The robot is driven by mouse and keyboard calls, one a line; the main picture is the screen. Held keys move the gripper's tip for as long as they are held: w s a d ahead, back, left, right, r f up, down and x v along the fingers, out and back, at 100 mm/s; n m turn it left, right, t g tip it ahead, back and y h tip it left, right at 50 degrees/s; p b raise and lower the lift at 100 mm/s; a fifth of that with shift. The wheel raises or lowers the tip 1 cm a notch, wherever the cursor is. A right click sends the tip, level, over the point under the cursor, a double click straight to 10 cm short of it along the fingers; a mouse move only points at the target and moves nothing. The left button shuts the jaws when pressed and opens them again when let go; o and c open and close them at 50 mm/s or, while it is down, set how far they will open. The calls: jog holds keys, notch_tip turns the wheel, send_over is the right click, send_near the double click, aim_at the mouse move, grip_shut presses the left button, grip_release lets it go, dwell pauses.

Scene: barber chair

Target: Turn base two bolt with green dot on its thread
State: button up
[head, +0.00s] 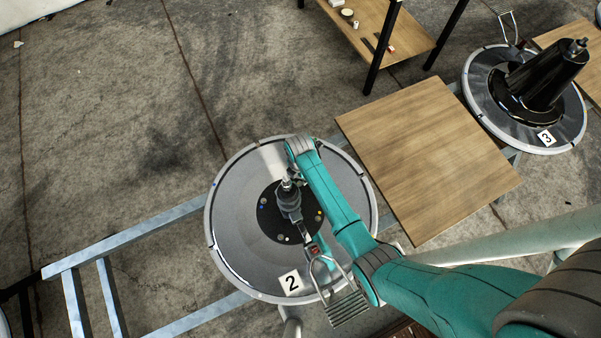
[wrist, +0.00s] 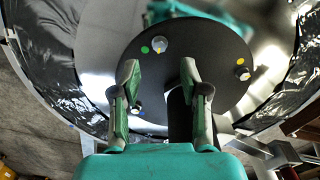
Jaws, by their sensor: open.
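Base two is a round shiny plate (head: 235,240) with a "2" label (head: 290,283) and a black disc (head: 268,222) at its centre. In the wrist view the disc (wrist: 215,95) carries bolts with coloured dots. A green dot (wrist: 145,50) lies beside a silver bolt head (wrist: 160,43) at the disc's upper left. The bolt's thread is hidden. My gripper (wrist: 159,72) is open, its two fingers apart over the disc with nothing held between them. That bolt head appears beyond the fingertips, nearer the left finger. I cannot tell the height gap.
Another bolt (wrist: 244,73) with a yellow dot is at the disc's right. A blue dot (wrist: 140,114) shows near the left finger. A wooden board (head: 425,150) lies right of base two. Base three (head: 490,105), with a black cone, stands beyond it. A wooden table (head: 375,25) is behind.

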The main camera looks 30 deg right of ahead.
aim_at(300, 183)
jog(key=shift+f, duration=2.95)
grip_shut()
